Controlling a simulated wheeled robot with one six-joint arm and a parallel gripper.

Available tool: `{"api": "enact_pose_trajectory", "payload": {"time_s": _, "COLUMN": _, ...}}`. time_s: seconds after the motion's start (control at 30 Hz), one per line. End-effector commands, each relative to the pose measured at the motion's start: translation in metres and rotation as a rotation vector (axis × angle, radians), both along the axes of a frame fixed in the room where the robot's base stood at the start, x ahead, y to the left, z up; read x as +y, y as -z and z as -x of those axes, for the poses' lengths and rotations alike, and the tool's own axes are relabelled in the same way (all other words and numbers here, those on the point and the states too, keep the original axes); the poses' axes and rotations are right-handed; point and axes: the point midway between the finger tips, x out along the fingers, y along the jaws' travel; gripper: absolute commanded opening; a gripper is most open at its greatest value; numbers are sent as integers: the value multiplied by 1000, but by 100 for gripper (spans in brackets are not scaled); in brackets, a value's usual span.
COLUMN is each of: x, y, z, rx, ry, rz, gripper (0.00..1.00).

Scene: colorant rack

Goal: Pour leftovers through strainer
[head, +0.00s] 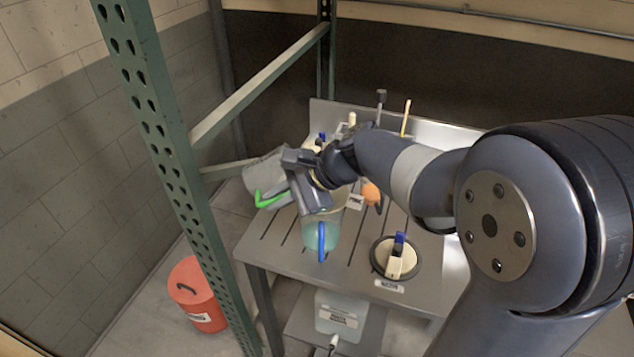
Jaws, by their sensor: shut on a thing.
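My gripper (290,192) is shut on a grey jug (264,168) with a green handle. The jug is tilted and held in the air at the left, over the left edge of the metal table. A translucent teal jug (312,234) with a blue handle stands on the slotted table top, just below and to the right of my gripper. My gripper and wrist hide part of its top. I cannot make out the strainer or any flow of liquid.
A green rack post (160,130) and crossbar (255,88) stand at the left. A round opening in the metal table (275,258) holds a blue-and-cream brush (397,258). An orange item (371,192) sits behind. A red bin (193,290) and pale container (338,316) are below.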

Motion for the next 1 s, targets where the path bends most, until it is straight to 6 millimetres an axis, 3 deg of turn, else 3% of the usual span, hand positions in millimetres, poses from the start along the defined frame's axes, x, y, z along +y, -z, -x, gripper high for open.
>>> {"api": "enact_pose_trajectory", "payload": {"time_s": 0.17, "x": 3, "y": -9, "z": 1, "rx": -3, "ry": -2, "rz": 63, "gripper": 0}}
{"api": "enact_pose_trajectory", "payload": {"time_s": 0.47, "x": 5, "y": 1, "z": 2, "rx": -10, "ry": -1, "rz": 217, "gripper": 0}}
{"api": "enact_pose_trajectory", "payload": {"time_s": 1.0, "x": 9, "y": -1, "z": 1, "rx": -28, "ry": 3, "rz": 424, "gripper": 0}}
